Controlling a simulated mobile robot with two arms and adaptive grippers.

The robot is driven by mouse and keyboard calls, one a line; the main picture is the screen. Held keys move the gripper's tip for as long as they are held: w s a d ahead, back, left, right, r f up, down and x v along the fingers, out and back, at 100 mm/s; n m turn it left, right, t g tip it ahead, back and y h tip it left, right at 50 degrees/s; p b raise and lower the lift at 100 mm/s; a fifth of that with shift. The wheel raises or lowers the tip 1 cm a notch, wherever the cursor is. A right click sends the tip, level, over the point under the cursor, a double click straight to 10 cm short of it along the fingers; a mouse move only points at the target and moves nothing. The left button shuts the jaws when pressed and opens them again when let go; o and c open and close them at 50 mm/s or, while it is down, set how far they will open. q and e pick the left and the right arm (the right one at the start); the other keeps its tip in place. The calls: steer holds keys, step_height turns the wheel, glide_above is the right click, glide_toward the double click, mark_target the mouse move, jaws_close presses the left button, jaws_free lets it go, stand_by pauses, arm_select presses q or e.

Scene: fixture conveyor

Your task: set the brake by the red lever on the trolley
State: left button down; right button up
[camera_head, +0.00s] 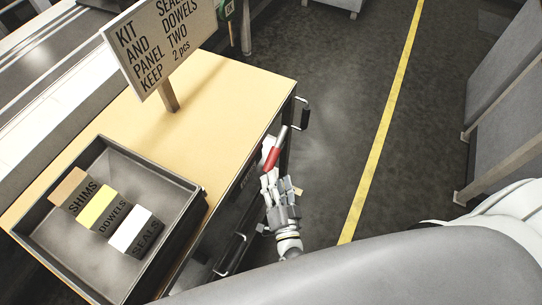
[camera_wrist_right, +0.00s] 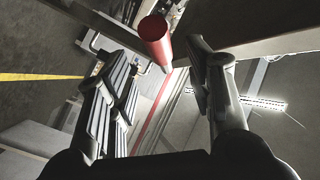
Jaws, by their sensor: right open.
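The trolley (camera_head: 222,105) has a pale wooden top and dark sides, with its right edge facing the aisle. The red lever (camera_head: 271,158) stands out at that edge, a red grip on a grey rod. My right gripper (camera_head: 271,180) is open just below the red grip in the head view. In the right wrist view the round end of the red lever (camera_wrist_right: 154,30) shows ahead, between the tips of the two spread fingers of my right gripper (camera_wrist_right: 155,62). I cannot tell whether a finger touches it. My left gripper is out of view.
A dark tray (camera_head: 172,178) on the trolley holds blocks labelled shims, dowels and seals. A sign (camera_head: 165,42) stands on the trolley top. Metal handles (camera_head: 303,113) stick out from the trolley's side. The floor to the right, with a yellow line (camera_head: 383,125), is clear.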

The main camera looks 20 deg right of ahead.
mark_target(273, 164)
steer(key=w, duration=0.1)
steer(key=w+d, duration=0.1)
steer(key=w, duration=0.1)
steer(key=shift+w, duration=0.3)
steer(key=w, duration=0.3)
steer(key=shift+w+d, duration=0.15)
steer(key=shift+w, duration=0.25)
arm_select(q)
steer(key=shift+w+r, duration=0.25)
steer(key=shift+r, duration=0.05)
arm_select(e)
steer(key=shift+w+d, duration=0.1)
steer(key=shift+w, duration=0.65)
steer(key=c, duration=0.7)
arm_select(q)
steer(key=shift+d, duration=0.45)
arm_select(e)
jaws_close()
